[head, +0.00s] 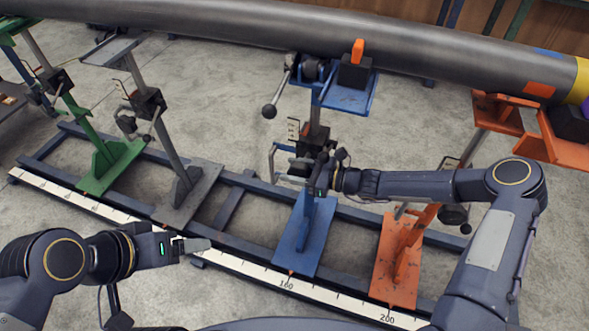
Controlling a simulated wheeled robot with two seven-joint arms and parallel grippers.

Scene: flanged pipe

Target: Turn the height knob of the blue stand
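The blue stand rises from a blue base plate (300,245) on the rail frame, with its blue top plate (350,98) below the pipe. A lever with a dark ball end (269,111) sticks out near its top. A black block sits around its post (316,112) at mid-height, with grey bars beside it on the left. My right gripper (306,170) is at this block, in front of the post. Its fingers blend with the grey bars, so I cannot tell contact or which part is the knob. My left gripper (198,244) is above the scale strip, well away from the blue stand; its fingers show side-on.
A long dark pipe (230,28) crosses the back. A green stand (110,160), a grey stand (188,195) and an orange stand (397,262) share the dark blue rail frame. A white scale strip (245,270) runs along the front. Bare concrete lies behind the rails.

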